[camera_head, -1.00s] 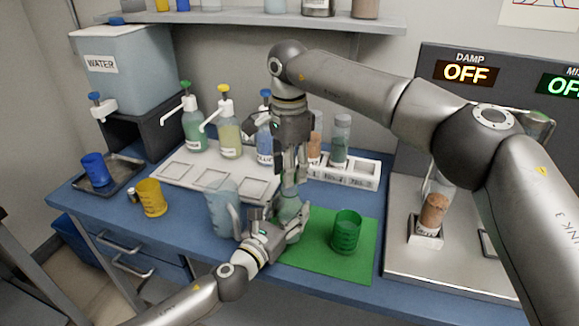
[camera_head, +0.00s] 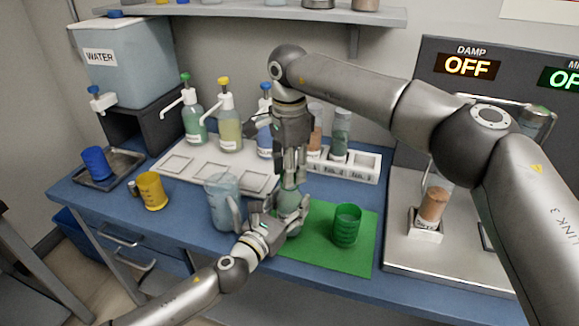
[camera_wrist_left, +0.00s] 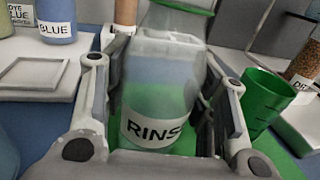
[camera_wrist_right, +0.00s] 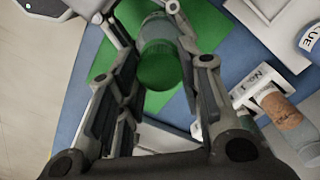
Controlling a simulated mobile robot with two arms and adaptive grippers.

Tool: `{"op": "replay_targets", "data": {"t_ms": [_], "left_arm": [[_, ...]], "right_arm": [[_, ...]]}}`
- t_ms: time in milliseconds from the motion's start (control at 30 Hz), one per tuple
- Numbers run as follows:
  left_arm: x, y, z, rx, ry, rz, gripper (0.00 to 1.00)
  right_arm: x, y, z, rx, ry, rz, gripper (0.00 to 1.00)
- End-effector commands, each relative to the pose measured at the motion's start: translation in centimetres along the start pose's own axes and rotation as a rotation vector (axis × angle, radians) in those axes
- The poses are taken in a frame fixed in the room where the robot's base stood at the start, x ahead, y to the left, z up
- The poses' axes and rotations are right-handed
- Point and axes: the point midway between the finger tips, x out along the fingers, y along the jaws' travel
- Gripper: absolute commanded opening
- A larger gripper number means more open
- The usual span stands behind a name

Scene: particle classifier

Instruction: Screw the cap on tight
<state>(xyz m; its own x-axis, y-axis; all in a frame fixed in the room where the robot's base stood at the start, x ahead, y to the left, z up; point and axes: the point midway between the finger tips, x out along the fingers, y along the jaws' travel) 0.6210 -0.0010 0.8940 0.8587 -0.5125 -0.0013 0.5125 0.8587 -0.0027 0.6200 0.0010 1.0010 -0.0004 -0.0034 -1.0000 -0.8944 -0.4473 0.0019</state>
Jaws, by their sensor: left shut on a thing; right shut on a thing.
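A clear bottle (camera_head: 291,204) labelled RINSE stands upright at the left edge of the green mat (camera_head: 325,256). My left gripper (camera_head: 284,213) is shut around its body from the side; the label shows between the fingers in the left wrist view (camera_wrist_left: 155,130). A green cap (camera_wrist_left: 182,6) sits at the bottle's top, and the right wrist view shows it from above (camera_wrist_right: 160,68). My right gripper (camera_head: 289,174) points straight down over the bottle, shut on the cap. Its fingers hide most of the cap in the head view. How tight the thread is cannot be seen.
A clear jug (camera_head: 222,198) stands close left of the bottle, and a green cup (camera_head: 347,225) stands right on the mat. Pump bottles (camera_head: 229,120) and a vial rack (camera_head: 343,167) stand behind. A yellow cup (camera_head: 151,191) is further left.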

Motion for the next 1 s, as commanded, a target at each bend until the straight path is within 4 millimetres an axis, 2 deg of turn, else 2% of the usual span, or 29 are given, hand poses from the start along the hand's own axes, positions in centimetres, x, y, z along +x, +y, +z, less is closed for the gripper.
{"op": "replay_targets", "data": {"t_ms": [433, 467, 567, 667, 1000], "left_arm": [[0.01, 0.02, 0.02, 0.0, 0.0, 0.0, 0.09], [0.01, 0.02, 0.03, 0.0, 0.0, 0.0, 0.0], [0.01, 0.02, 0.02, 0.0, 0.0, 0.0, 0.0], [0.01, 0.02, 0.02, 0.0, 0.0, 0.0, 0.0], [0.0, 0.01, 0.01, 0.0, 0.0, 0.0, 0.0]], "right_arm": [[0.98, 0.0, -0.02, 0.002, 0.0, 0.0, 0.27], [0.95, -0.01, -0.02, 0.002, 0.0, 0.0, 0.27], [0.94, -0.01, -0.02, 0.025, 0.0, 0.0, 0.27], [0.93, -0.01, -0.02, 0.119, 0.0, 0.0, 0.27], [0.93, -0.03, -0.02, 0.718, 0.0, 0.001, 0.27]]}}
